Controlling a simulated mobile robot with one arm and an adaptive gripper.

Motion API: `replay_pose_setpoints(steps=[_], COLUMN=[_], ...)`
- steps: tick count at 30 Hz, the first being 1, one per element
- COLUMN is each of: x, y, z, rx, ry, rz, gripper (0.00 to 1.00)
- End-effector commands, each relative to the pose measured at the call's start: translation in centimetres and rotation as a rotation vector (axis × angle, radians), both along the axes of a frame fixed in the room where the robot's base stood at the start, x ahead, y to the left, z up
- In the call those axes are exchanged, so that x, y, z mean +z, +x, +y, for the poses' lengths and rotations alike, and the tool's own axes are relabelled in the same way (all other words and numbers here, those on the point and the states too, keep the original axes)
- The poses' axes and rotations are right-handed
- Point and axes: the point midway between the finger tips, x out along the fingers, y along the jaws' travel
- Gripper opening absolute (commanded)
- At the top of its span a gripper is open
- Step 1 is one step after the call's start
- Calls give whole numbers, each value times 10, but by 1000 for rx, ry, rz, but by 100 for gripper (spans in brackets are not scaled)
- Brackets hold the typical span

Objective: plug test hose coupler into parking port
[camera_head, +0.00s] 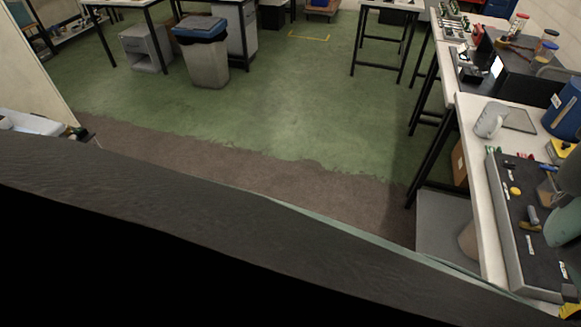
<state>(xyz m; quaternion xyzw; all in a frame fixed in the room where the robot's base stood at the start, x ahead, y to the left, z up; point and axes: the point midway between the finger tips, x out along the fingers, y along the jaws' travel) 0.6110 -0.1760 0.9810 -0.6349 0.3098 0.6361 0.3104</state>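A dark grey panel (518,238) with a light rim lies on the white bench at the right edge. It carries several small fittings, among them a yellow round knob (515,191), a brownish grey fitting (532,215) and pale labels. I cannot tell which fitting is the test hose coupler or the parking port. A rounded grey-green shape at the right edge covers part of the panel and looks like part of my arm. My gripper cannot be made out in this view.
A bin with a blue lid (205,62) stands farther back. The green floor (270,110) in the middle is clear.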

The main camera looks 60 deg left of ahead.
Motion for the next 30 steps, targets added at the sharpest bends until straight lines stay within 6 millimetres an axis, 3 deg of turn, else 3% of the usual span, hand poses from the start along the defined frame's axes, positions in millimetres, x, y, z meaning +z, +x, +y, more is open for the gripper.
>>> replay_pose_setpoints(steps=[20,21,28,30], x=[-12,-11,-11,-11], y=[0,0,0,0], z=[0,0,0,0], rx=[-1,-1,-1,-1], ry=[0,0,1,0], rz=[-1,-1,-1,0], gripper=[0,29,53,53])
